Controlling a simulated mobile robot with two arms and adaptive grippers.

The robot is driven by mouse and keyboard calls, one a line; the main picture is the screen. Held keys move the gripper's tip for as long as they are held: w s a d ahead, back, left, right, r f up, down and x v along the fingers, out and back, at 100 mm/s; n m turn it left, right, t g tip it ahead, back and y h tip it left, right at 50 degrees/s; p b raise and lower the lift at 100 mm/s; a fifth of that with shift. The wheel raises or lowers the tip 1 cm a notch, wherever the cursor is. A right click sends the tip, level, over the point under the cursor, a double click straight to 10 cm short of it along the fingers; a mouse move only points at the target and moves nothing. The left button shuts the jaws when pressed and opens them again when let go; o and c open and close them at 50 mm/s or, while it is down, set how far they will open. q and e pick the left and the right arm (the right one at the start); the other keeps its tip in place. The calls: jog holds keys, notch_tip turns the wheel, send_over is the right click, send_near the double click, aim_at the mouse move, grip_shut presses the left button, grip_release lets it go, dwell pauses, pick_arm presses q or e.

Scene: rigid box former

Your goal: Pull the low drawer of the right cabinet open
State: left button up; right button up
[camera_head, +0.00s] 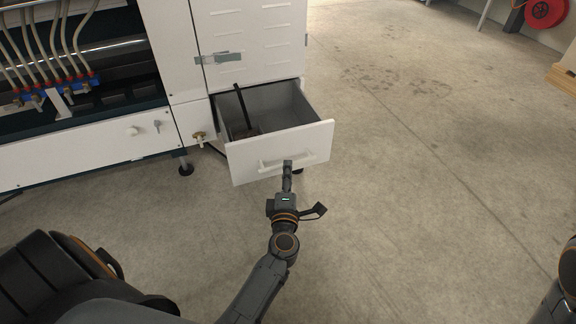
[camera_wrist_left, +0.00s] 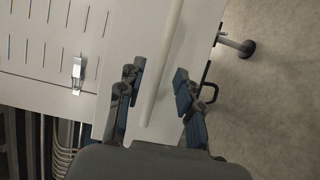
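The low drawer (camera_head: 280,150) of the right white cabinet (camera_head: 265,40) stands pulled out, with its grey inside showing. Its white bar handle (camera_head: 268,166) runs across the front panel. My left gripper (camera_head: 287,166) is at the middle of this handle. In the left wrist view the handle (camera_wrist_left: 164,75) passes between the two fingers of my left gripper (camera_wrist_left: 160,82). The fingers are apart, with gaps beside the bar, so the gripper is open around it and not clamped. My right gripper is out of view; only part of my right arm shows at the right edge.
A dark object (camera_head: 243,112) lies inside the drawer. To the left is a machine bay with tubes (camera_head: 50,60) and a white lower panel (camera_head: 90,140). The concrete floor (camera_head: 420,180) in front and to the right is clear. A red reel (camera_head: 545,12) is far right.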

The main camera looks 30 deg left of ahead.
pick_arm(q)
jog(key=v, duration=0.8)
